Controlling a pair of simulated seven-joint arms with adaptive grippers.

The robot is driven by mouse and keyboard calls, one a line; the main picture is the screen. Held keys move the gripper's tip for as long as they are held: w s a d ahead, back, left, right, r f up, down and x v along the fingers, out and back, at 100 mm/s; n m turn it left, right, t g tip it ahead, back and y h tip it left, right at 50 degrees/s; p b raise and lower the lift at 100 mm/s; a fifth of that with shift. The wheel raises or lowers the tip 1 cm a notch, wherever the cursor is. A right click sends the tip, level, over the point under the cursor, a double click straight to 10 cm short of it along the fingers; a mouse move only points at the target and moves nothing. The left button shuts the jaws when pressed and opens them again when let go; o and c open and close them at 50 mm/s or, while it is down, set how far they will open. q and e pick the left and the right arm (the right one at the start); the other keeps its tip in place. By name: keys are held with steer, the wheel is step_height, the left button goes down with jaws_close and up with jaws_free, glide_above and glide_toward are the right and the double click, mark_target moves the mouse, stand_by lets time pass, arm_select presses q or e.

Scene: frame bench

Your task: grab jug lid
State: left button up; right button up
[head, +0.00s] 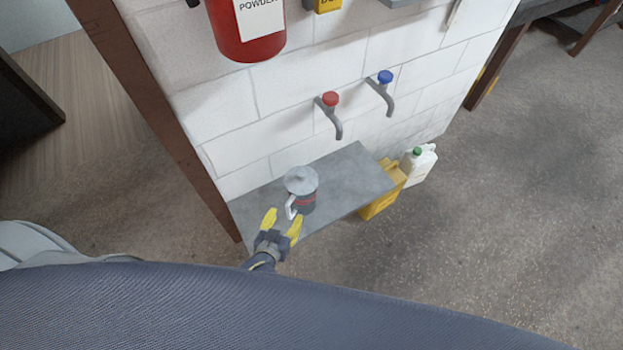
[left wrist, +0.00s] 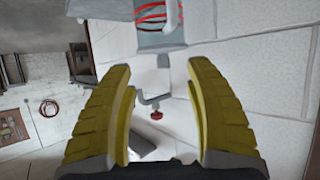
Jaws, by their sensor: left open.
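The jug (head: 307,204) stands upright on the grey shelf, dark with red bands and a light handle facing the front left. Its pale grey lid (head: 300,181) sits on top. My left gripper (head: 282,221), with yellow fingers, is open and empty in front of the jug, close to the handle side. In the left wrist view, the picture is upside down: the banded jug (left wrist: 152,14) is at the top edge, partly cut off, with the lid (left wrist: 158,40) just beyond my open fingertips. My right gripper is not in view.
The grey shelf (head: 352,180) is against a white block wall. A red-knobbed tap (head: 331,100) and a blue-knobbed tap (head: 385,78) stick out above it. A yellow container (head: 381,203) and a white jug with a green cap (head: 419,165) stand beside the shelf. A red extinguisher (head: 246,35) hangs above.

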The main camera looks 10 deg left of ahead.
mark_target(300, 178)
arm_select(q)
step_height(300, 178, up, 5)
steer(key=w+t, duration=0.1)
steer(key=w, duration=0.1)
steer(key=x, duration=1.7)
steer(key=shift+f, duration=0.3)
jaws_close()
